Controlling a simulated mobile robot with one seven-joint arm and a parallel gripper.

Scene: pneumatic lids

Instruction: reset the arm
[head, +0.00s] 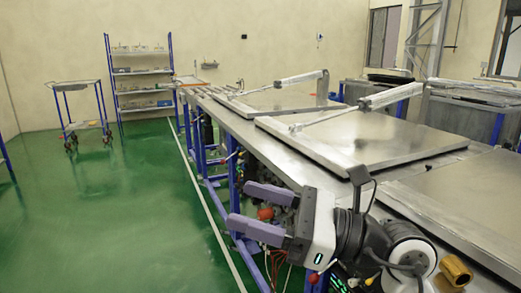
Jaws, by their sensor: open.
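My gripper (252,211) is in the lower middle of the head view, at the near edge of the metal bench. Its two purple-grey fingers point left and stand well apart, with nothing held between them. My wrist and arm links reach in from the lower right and hide part of the bench edge. The flat metal lids on the bench all lie closed: a far lid (283,101), a middle lid (340,142) and a near lid (475,205).
Lever arms (350,108) stand above the lids. Hoses and blue frame legs (200,150) are under the bench, close behind my gripper. The green floor (110,220) at left is clear. A blue trolley (83,108) and a shelf rack (142,85) stand by the far wall.

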